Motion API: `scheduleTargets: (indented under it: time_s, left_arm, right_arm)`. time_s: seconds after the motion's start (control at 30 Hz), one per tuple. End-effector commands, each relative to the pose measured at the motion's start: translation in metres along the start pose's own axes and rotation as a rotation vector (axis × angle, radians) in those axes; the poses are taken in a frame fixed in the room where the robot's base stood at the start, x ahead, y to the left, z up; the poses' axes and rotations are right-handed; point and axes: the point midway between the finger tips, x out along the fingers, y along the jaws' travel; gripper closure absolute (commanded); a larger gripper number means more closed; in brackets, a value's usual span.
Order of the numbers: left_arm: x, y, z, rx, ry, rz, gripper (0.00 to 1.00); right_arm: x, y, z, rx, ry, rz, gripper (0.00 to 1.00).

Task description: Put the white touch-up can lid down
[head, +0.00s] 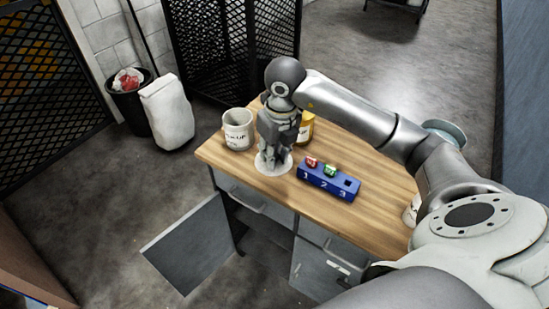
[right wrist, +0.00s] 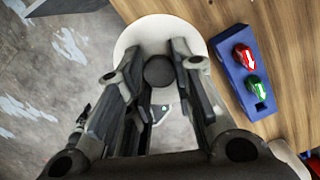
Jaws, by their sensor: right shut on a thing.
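The white touch-up can lid (head: 266,169) is a round white disc near the front edge of the wooden worktop. My right gripper (head: 272,156) points down over it. In the right wrist view the lid (right wrist: 143,32) spreads beyond my fingertips (right wrist: 160,58), which are shut on its dark round knob (right wrist: 160,71). The lid looks level; I cannot tell whether it touches the wood. The pale touch-up can (head: 238,138) stands upright and open to the left of the gripper. My left gripper is not in view.
A blue block (head: 328,182) numbered 1, 2, 3 holds a red piece (head: 311,162) and a green piece (head: 330,170); slot 3 is empty. A yellow can (head: 307,128) stands behind my gripper. A cabinet door (head: 190,245) hangs open below the worktop (head: 375,190).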

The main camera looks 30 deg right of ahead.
Motion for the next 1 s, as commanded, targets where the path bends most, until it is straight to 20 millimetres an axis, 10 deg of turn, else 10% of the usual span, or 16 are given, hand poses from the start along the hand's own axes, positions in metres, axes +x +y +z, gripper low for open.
scheduleTargets:
  time_s: [0.33, 1.0]
  left_arm:
    - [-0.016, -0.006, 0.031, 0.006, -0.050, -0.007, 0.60]
    - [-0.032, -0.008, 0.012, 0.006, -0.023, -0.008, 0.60]
  right_arm:
    - [0.054, -0.025, 0.031, -0.001, 0.002, 0.002, 1.00]
    - [0.098, -0.032, 0.034, -0.003, -0.001, 0.001, 1.00]
